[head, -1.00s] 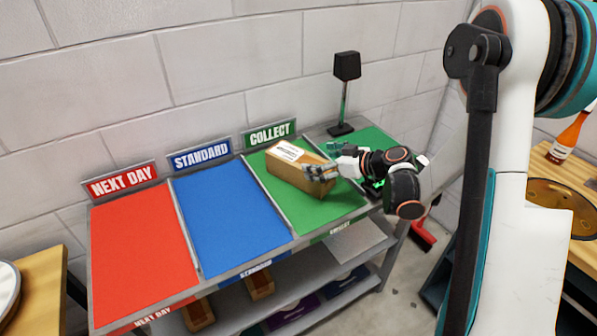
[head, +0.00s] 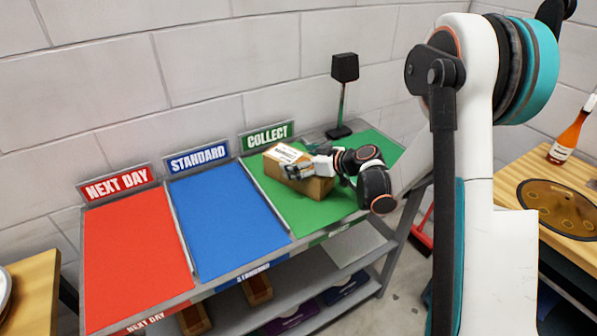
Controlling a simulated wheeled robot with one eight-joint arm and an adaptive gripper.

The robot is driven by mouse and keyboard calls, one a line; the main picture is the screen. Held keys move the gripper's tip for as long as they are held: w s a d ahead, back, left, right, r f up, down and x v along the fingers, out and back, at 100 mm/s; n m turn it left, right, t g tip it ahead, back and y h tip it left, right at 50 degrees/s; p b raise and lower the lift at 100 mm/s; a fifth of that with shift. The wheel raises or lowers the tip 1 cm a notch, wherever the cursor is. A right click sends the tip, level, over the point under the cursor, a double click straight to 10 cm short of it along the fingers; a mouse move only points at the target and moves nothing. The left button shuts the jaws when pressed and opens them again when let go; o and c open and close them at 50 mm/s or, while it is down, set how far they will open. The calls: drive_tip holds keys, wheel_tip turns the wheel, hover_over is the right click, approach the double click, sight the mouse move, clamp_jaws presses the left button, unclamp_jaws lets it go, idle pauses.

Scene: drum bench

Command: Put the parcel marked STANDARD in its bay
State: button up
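A brown cardboard parcel (head: 314,187) with a white label lies on the green bay under the COLLECT sign (head: 267,136). The label's print is too small to read. The blue bay (head: 226,222), under the STANDARD sign (head: 198,159), is empty and just left of the green bay (head: 318,211). My gripper (head: 294,171) reaches in from the right, its fingers over or against the parcel's near side. The fingers hide part of the parcel. I cannot tell whether they are closed on it.
The empty red bay (head: 135,262) is at the left under the NEXT DAY sign (head: 117,186). Open boxes (head: 257,290) sit on the shelf below. A wooden table with a bottle (head: 570,135) is at the right.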

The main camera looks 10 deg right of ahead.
drive_tip(key=shift+s, duration=0.1)
drive_tip(key=c, duration=1.8)
drive_tip(key=shift+r, duration=0.15)
